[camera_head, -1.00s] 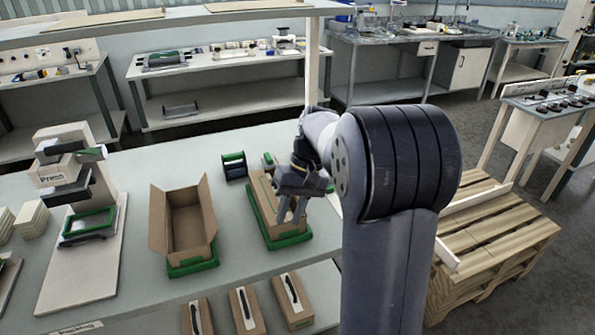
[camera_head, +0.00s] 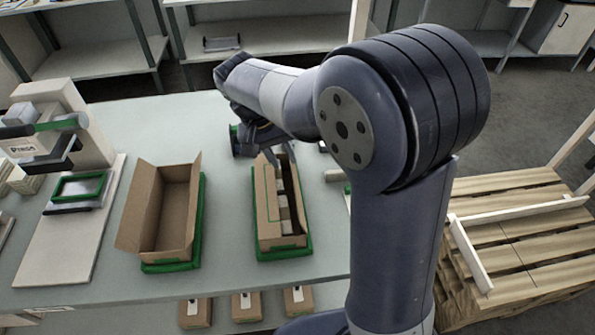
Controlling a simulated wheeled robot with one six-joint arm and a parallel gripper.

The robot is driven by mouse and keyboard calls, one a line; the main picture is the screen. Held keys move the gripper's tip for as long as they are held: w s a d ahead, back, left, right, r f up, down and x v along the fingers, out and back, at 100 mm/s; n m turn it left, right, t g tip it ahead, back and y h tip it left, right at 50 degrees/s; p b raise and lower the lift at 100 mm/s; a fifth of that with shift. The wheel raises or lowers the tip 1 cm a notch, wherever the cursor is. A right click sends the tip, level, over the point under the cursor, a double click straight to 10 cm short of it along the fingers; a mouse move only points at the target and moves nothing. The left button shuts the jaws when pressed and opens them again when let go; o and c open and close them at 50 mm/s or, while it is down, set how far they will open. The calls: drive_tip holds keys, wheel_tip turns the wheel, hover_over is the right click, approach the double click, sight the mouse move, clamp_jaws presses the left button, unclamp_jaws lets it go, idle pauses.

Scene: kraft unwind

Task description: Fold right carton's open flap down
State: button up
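The right carton (camera_head: 268,228) is a brown box standing in a green-edged base on the table. Its top is partly open, and several pale items show in a dark gap inside. A brown panel runs along its left side; I cannot tell whether it is a flap or the wall. My gripper (camera_head: 280,155) is over the far end of this carton, pointing down, partly hidden by its own wrist. I cannot tell whether it touches the carton, nor how far its fingers are apart. The left carton (camera_head: 180,215) stands open and looks empty, with its left flap spread outward.
The press (camera_head: 62,130) stands at the far left on a pale board. Small brown boxes (camera_head: 246,307) sit on the shelf below the table's front edge. A wooden pallet (camera_head: 520,240) stands at the right. Bare tabletop shows between the two cartons.

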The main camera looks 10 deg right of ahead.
sight(293, 176)
drive_tip(key=x, duration=0.8)
drive_tip(key=shift+d+f+p, duration=0.15)
drive_tip(key=shift+f+p, duration=0.1)
drive_tip(key=shift+p, duration=0.05)
drive_tip(key=shift+c, duration=0.5)
clamp_jaws()
